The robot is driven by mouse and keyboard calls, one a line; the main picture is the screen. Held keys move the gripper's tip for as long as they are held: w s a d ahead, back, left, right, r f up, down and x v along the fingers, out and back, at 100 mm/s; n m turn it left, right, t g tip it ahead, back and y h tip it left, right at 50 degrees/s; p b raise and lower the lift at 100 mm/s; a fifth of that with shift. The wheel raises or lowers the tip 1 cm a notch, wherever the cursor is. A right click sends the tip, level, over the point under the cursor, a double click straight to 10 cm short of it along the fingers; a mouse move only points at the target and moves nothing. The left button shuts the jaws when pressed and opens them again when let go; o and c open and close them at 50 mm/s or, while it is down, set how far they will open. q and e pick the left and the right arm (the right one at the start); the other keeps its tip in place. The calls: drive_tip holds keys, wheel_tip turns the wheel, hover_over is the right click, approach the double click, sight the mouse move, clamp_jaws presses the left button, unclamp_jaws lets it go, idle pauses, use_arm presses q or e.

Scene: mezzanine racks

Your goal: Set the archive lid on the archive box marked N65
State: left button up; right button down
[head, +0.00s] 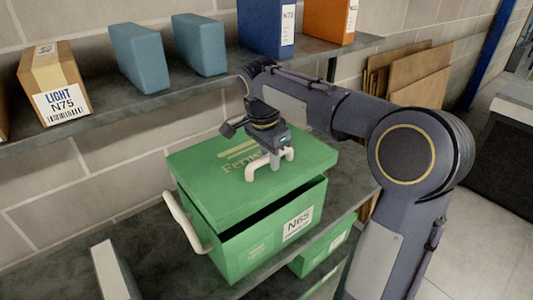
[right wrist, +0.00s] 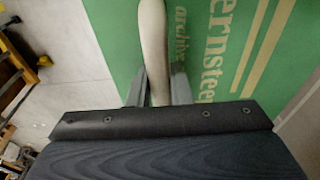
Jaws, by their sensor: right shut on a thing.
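The green archive lid (head: 230,180) has pale lettering and a cream bar handle (head: 288,158). My right gripper (head: 276,158) is shut on that handle. In the right wrist view the handle (right wrist: 153,45) runs between the two fingers (right wrist: 157,88), with the lid's green top (right wrist: 210,50) beyond it. The green archive box marked N65 (head: 255,250) stands on the lower shelf, with a cream handle (head: 187,222) on its left side. The lid is over the box, and a dark gap shows between them along the front. Whether they touch at the back is hidden. My left gripper is out of view.
Another green box (head: 325,245) with a white label sits lower right of N65. A white-faced item (head: 108,270) stands at lower left. The upper shelf (head: 120,115) holds a N75 carton (head: 55,85), two blue-grey boxes (head: 140,58), a blue N72 box (head: 262,25) and an orange box (head: 325,18).

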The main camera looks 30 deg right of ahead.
sight(269, 168)
wheel_tip(269, 168, down, 2)
drive_tip(key=shift+w+f+b, duration=0.1)
drive_tip(key=shift+f+b, duration=0.05)
drive_tip(key=shift+b, duration=0.7)
wheel_tip(269, 168, down, 3)
drive_tip(key=shift+r+b, duration=0.2)
drive_tip(key=shift+b, duration=1.05)
drive_tip(key=shift+f+b, duration=1.4)
drive_tip(key=shift+f, duration=0.75)
drive_tip(key=c, duration=1.2)
unclamp_jaws()
drive_tip(key=shift+c, duration=0.2)
drive_tip(key=r, duration=0.5)
drive_tip(key=a+r, duration=0.1)
drive_tip(key=r, duration=0.1)
drive_tip(key=shift+a+r+p, duration=0.1)
drive_tip(key=shift+r+p, duration=0.3)
